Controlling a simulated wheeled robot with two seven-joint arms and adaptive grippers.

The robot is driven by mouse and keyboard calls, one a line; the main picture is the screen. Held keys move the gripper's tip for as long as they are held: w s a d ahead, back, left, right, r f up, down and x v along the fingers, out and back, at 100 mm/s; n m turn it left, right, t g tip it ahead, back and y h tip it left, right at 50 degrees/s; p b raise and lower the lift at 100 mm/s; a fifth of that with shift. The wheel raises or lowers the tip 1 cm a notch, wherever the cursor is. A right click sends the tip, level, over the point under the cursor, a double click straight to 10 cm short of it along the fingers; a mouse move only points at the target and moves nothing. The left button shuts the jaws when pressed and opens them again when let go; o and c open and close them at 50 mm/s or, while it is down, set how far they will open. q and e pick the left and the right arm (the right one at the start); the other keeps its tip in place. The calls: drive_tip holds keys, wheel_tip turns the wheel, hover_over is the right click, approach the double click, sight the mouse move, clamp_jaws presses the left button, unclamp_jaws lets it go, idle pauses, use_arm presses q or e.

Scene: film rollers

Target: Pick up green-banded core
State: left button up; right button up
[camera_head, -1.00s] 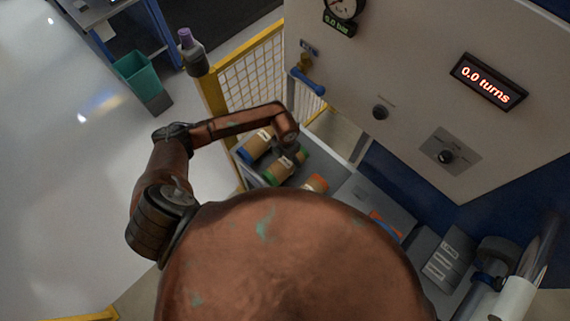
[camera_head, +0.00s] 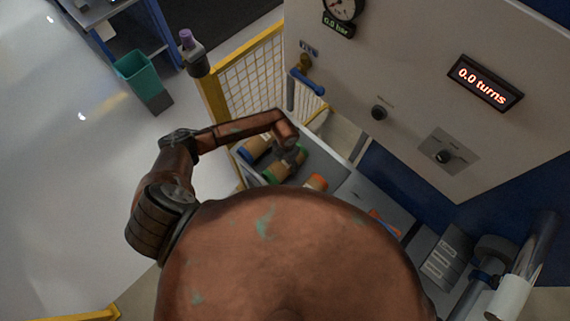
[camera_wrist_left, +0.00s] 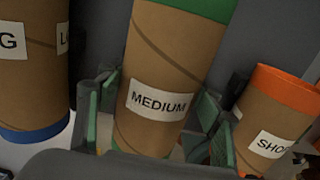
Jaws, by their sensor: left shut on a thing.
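In the left wrist view the brown cardboard core (camera_wrist_left: 177,58) has a green band at the top and a label reading MEDIUM. My left gripper (camera_wrist_left: 158,115) has one finger on each side of this core and is shut on it at the label. In the head view the left gripper (camera_head: 292,155) comes down over the core and hides part of it. My right gripper is not in view.
A yellow mesh fence (camera_head: 252,80) stands behind the tray. A machine panel (camera_head: 400,70) rises at the right.

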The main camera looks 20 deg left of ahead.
use_arm(q)
drive_tip(key=c, duration=0.6)
